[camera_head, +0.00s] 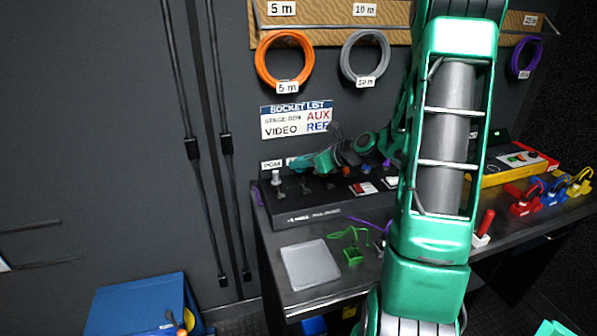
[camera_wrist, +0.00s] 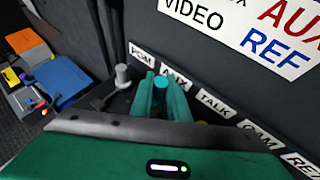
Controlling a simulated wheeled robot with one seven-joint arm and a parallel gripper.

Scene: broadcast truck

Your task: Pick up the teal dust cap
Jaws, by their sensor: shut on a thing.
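The teal dust cap (camera_wrist: 161,83) shows in the wrist view between the tips of my gripper (camera_wrist: 163,93), near the AUX label. My gripper's green fingers are shut on it. I cannot tell if the cap still touches its socket. In the head view my gripper (camera_head: 298,164) reaches from the right over the back of the black socket panel (camera_head: 330,212); the cap cannot be made out there.
A grey plug-like cap (camera_wrist: 122,76) stands left of my fingers, by the PGM label. A grey plate (camera_head: 310,265) and green cable (camera_head: 352,254) lie in front of the panel. Red, blue and yellow connectors (camera_head: 553,192) stand at right. A blue bin (camera_head: 140,303) is on the floor.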

